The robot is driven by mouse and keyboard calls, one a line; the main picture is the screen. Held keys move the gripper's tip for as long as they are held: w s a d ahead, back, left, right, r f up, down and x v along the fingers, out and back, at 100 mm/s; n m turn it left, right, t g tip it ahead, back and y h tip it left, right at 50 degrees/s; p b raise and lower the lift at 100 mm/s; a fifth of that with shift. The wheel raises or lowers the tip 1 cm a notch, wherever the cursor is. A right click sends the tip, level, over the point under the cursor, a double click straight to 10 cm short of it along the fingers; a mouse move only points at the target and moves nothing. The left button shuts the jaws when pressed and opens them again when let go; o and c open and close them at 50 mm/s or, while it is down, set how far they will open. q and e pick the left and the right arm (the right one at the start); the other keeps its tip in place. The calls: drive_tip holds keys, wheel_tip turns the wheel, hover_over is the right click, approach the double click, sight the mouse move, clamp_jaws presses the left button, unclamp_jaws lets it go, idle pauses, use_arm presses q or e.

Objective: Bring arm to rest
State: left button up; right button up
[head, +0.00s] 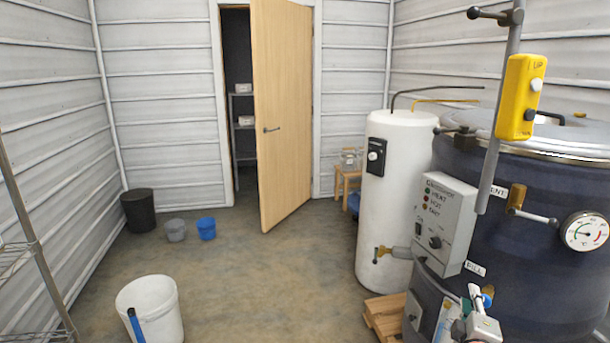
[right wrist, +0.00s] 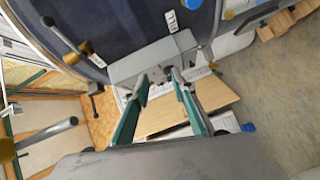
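My right gripper (head: 473,316) shows at the lower right of the head view, in front of the dark blue tank (head: 545,200) and below the grey control box (head: 444,222). In the right wrist view, its two green-padded fingers (right wrist: 160,80) stand apart with nothing between them. The grey box (right wrist: 152,60) and the tank's dark wall (right wrist: 130,25) lie beyond the fingertips. I cannot tell how far the fingertips are from the box. My left gripper is not in view.
A white cylinder (head: 392,200) and a wooden pallet (head: 385,312) stand left of the tank. A yellow pendant (head: 520,97) hangs before it. A white bucket (head: 152,310) is on the floor (head: 260,275) at left; mid-floor is clear. The wooden door (head: 283,110) is ajar.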

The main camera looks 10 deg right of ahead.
drive_tip(key=s+a+f+m+g+y, duration=0.1)
drive_tip(key=s+a+f+y, duration=0.2)
drive_tip(key=s+a+f, duration=0.35)
drive_tip(key=s+a+f+y, duration=0.3)
drive_tip(key=a+f+y, duration=0.1)
drive_tip(key=a+f, duration=0.55)
drive_tip(key=s+a+f+m+g+y, duration=0.1)
drive_tip(key=s+a+f+m+y, duration=0.1)
drive_tip(key=s+a, duration=0.5)
drive_tip(key=s+a+f+m+g+y, duration=0.1)
drive_tip(key=s+a+f+y, duration=0.1)
drive_tip(key=s+a+f, duration=0.3)
drive_tip(key=s+a, duration=0.2)
drive_tip(key=shift+s+f+m+g+y, duration=0.2)
drive_tip(key=shift+s+m+g+y, duration=0.1)
drive_tip(key=shift+s+m+g, duration=0.1)
drive_tip(key=shift+d, duration=0.15)
